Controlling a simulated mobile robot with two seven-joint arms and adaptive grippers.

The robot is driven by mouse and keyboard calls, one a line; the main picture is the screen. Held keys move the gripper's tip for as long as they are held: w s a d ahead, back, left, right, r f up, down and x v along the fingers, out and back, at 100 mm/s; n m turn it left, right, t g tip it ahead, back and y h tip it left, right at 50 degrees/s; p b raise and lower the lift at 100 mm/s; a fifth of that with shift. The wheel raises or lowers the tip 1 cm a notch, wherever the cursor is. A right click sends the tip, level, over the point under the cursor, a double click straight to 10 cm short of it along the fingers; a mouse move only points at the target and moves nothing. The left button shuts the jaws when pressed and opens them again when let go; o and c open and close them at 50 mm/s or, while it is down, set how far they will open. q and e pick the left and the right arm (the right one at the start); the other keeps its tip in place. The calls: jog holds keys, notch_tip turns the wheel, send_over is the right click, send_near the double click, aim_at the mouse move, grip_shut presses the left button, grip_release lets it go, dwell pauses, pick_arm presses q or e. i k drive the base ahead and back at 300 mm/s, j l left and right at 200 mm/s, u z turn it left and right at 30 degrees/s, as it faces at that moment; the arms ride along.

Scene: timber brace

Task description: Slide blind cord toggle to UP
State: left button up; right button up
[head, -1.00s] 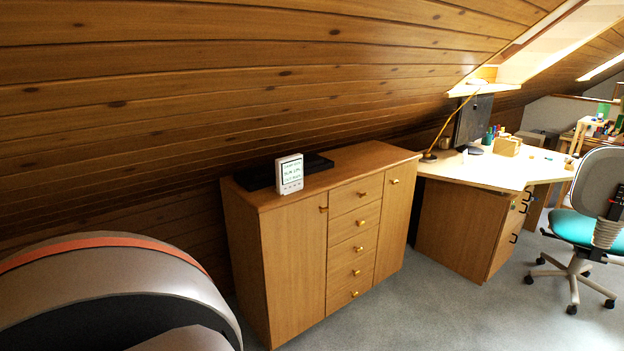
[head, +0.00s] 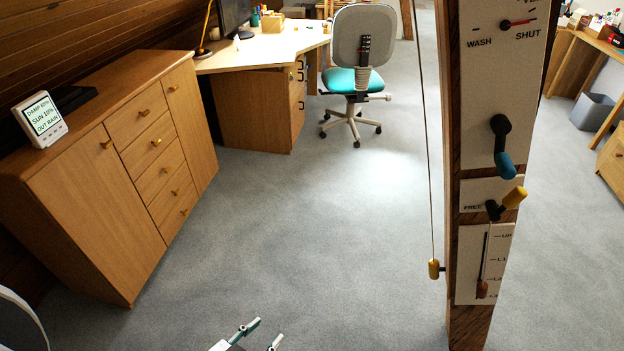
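A timber post (head: 468,325) carries several white plates. Its lowest plate (head: 500,262) has a vertical slot with UP marked near the top and smaller marks below. A reddish-brown toggle (head: 482,289) sits at the bottom of this slot, well below UP, with a thin cord running above it. My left gripper (head: 264,336) shows at the bottom edge, fingers apart and empty, far from both toggles. My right gripper is out of view.
Above the slot plate, a yellow-tipped lever (head: 514,198) points up-right beside FREE. A blue-tipped lever (head: 504,164) and a red pointer (head: 518,22) near SHUT are higher. A cabinet (head: 120,170) stands left, an office chair (head: 358,50) behind. The carpet between is clear.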

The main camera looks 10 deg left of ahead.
aim_at(481, 291)
jog(key=z, duration=1)
